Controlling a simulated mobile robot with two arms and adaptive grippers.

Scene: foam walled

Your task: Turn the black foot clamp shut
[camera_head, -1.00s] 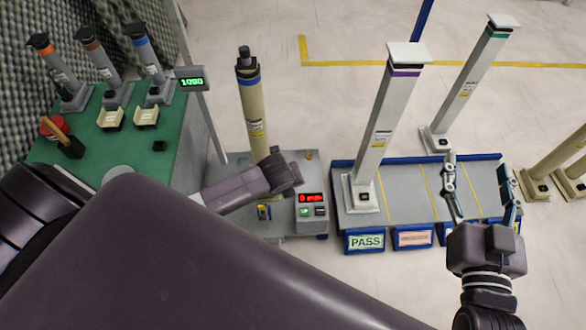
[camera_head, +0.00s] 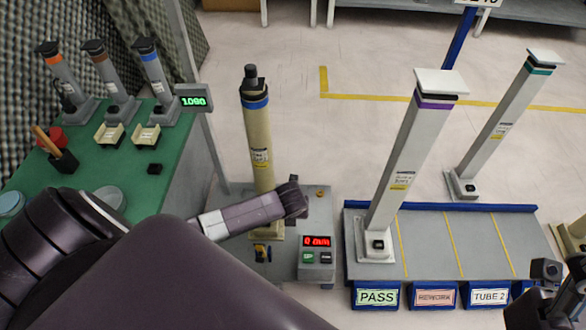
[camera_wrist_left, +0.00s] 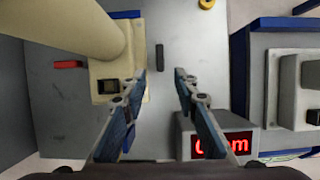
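The black foot clamp (camera_wrist_left: 159,57) is a short dark bar on the grey base plate (camera_wrist_left: 185,28) in the left wrist view. It lies parallel to the right edge of the beige tube's foot (camera_wrist_left: 104,97), a small gap apart. A red clamp (camera_wrist_left: 68,64) lies on the foot's other side, pointing at it. The beige tube (camera_head: 257,150) stands upright in the head view. My left gripper (camera_wrist_left: 161,78) is open and empty above the plate, the black clamp showing between its fingertips; the head view (camera_head: 297,198) hides its fingers. My right gripper (camera_head: 562,270) is partly cut off at lower right.
A gauge box (camera_head: 317,255) with a red display stands right of the clamp, close to my left gripper's right finger. A blue-edged rack (camera_head: 430,270) with a purple-banded column (camera_head: 408,160) stands further right. A green bench (camera_head: 165,175) is at left.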

